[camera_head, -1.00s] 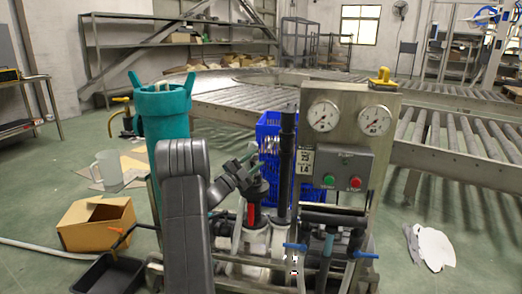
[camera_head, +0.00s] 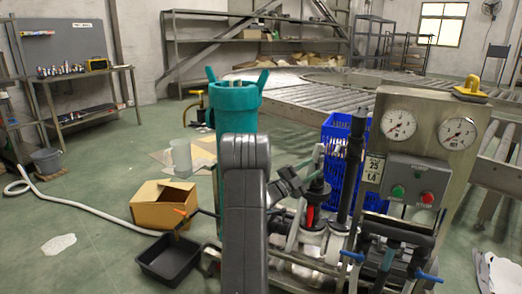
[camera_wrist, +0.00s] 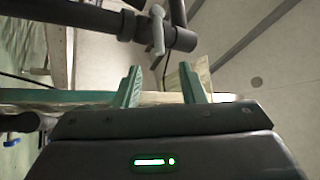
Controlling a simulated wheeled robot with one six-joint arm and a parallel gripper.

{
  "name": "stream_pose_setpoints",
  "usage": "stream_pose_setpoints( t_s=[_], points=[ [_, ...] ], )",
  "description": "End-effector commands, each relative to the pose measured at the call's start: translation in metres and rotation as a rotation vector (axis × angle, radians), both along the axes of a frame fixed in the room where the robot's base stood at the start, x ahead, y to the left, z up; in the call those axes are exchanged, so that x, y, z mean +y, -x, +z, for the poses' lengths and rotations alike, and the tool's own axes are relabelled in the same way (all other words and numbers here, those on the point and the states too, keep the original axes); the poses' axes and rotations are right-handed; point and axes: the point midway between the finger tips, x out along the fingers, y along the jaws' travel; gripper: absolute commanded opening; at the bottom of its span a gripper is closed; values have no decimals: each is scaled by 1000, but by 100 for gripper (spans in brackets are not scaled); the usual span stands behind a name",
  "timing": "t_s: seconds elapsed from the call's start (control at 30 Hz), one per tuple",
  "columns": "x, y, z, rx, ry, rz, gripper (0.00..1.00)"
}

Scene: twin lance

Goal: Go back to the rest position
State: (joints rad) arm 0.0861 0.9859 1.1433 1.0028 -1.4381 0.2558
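My arm, a dark grey upright link, stands in the middle of the head view, in front of the teal housing (camera_head: 237,105). My gripper (camera_head: 298,180) is to the right of this link, close to the black and red part (camera_head: 313,200) of the pipe rig; its fingers are hard to make out there. In the wrist view my gripper (camera_wrist: 161,84) shows two green fingers spread apart, with nothing visibly held between them. A dark pipe with a grey lever (camera_wrist: 157,30) lies beyond the fingertips.
The gauge panel (camera_head: 428,150) with green and red buttons stands right of the pipes. A blue crate (camera_head: 340,135) is behind them. A cardboard box (camera_head: 163,205) and black tray (camera_head: 168,262) lie on the floor at left. Open floor extends further left.

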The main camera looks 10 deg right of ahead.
Motion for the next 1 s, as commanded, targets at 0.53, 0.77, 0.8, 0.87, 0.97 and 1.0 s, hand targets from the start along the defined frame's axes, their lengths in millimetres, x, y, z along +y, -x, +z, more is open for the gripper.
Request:
stream_pose_setpoints(
  t_s=[0.53, 0.77, 0.8, 0.87, 0.97, 1.0],
  points=[
    [-92, -34, 38, -2, 0, -1, 37],
    [-107, -36, 49, 10, -4, 1, 37],
    [-107, -35, 49, 13, -6, 1, 37],
    [-106, -34, 48, 16, -8, 1, 37],
    [-107, -33, 48, 17, -9, 3, 37],
    [-107, -33, 48, 17, -10, 1, 37]
  ],
)
